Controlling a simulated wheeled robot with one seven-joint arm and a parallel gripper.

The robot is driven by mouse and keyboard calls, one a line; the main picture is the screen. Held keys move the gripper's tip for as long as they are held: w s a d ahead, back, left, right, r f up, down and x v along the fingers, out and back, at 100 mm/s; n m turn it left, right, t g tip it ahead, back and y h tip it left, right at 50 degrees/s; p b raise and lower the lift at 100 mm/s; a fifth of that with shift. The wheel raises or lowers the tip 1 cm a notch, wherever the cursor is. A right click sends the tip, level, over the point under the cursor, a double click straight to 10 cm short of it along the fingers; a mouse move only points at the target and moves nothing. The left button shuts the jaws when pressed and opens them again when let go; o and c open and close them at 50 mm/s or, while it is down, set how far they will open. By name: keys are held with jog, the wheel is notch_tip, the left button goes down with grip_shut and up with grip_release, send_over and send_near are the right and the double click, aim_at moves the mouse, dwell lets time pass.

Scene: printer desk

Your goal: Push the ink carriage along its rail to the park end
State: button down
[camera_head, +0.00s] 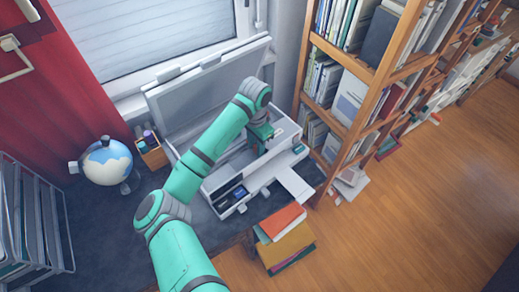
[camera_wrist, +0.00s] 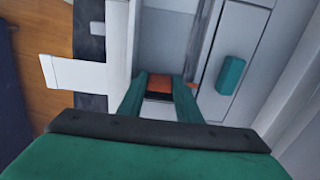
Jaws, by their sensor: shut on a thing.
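The printer (camera_head: 215,192) stands on the desk with its lid (camera_head: 205,85) raised. My gripper (camera_head: 262,142) reaches down into the open body from above, toward its right part. In the wrist view its two teal fingers (camera_wrist: 160,95) close on a small orange and dark piece, which I take to be the ink carriage (camera_wrist: 158,86). Most of the carriage is hidden by the fingers, and in the head view my gripper covers it. The rail runs in the pale channel (camera_wrist: 165,40), but its ends are not clearly visible.
A teal block (camera_wrist: 231,75) sits on the printer's casing beside the channel. A white paper tray (camera_head: 295,184) juts from the printer's front. Stacked folders (camera_head: 285,240) are below, a bookshelf (camera_head: 340,130) is close on the right, and a globe (camera_head: 105,163) is left.

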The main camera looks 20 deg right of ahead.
jog(key=shift+w+d, duration=0.15)
jog(key=shift+w, duration=0.05)
jog(key=shift+d, duration=0.15)
jog(key=c, duration=1.6)
grip_release()
jog(key=shift+s, duration=0.1)
jog(key=shift+o, duration=0.2)
notch_tip(320, 180, up, 11)
jog(key=shift+f, duration=0.15)
